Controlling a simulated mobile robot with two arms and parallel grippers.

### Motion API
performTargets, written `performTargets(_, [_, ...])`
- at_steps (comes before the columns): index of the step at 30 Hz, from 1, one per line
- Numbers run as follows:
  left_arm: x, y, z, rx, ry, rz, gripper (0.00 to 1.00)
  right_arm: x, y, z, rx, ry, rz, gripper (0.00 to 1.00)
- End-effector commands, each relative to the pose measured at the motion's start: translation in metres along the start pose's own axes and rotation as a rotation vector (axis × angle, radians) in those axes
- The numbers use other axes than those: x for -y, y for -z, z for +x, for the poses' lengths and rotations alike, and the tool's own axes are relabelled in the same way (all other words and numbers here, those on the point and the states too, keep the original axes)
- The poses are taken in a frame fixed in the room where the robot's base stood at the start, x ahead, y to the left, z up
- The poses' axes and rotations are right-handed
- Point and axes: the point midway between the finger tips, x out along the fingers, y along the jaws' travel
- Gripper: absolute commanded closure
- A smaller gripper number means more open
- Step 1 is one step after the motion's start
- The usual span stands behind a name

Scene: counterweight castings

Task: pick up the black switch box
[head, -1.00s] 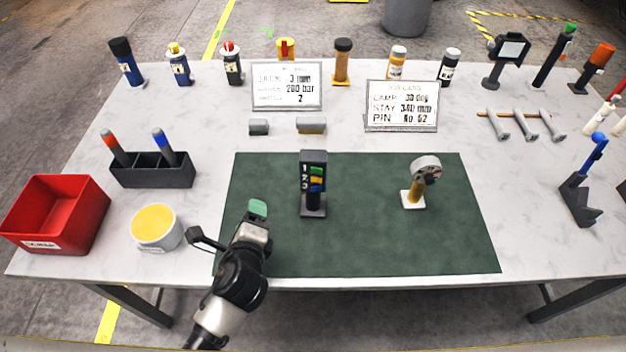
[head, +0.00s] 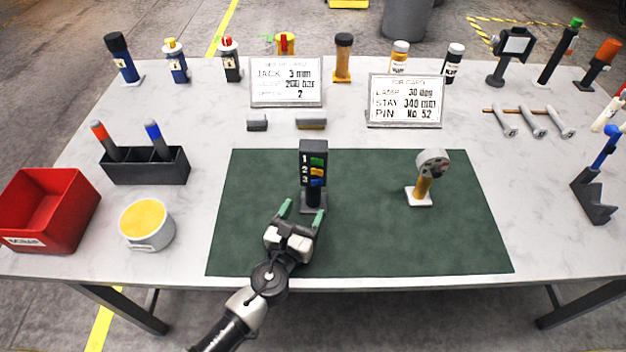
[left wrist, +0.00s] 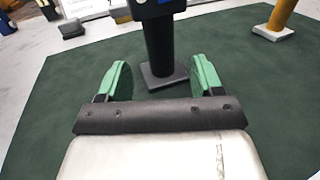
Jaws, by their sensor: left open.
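The black switch box (head: 313,160) stands upright on the green mat (head: 370,240). Its face has the numbers 1, 2, 3 beside green, yellow and blue switches. In the left wrist view its dark post (left wrist: 160,45) and square foot show ahead, with the upper part cut off by the frame's top. My left gripper (head: 302,212) is open, its green-tipped fingers pointing at the post from the near side. In the left wrist view the gap between the fingers (left wrist: 160,80) is empty, with the post just beyond it. My right gripper is not in view.
A yellow-handled gauge (head: 424,180) stands on the mat to the right. Two cards (head: 287,82) stand behind the mat. A black holder (head: 145,167), a white tub with yellow contents (head: 147,222) and a red bin (head: 50,210) are at left.

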Motion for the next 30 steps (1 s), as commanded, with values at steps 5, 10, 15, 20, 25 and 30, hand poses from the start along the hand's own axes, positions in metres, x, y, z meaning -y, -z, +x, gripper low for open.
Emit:
performTargets(5, [0.000,-0.002,0.017,0.001,-0.001,-0.001,0.34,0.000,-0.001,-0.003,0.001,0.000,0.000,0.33])
performTargets(10, [0.000,-0.002,0.046,0.001,-0.001,0.000,0.34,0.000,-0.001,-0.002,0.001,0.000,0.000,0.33])
performTargets(15, [0.000,-0.001,0.063,-0.001,-0.001,-0.001,0.34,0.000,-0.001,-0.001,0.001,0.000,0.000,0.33])
performTargets(20, [0.000,-0.001,0.065,-0.001,0.000,-0.002,0.34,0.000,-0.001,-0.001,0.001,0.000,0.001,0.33])
performTargets(25, [0.000,-0.001,0.065,-0.001,0.000,-0.002,0.45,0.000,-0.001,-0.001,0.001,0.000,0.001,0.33])
performTargets(30, [0.000,-0.001,0.064,-0.001,0.000,-0.002,0.71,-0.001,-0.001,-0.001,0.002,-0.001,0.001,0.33])
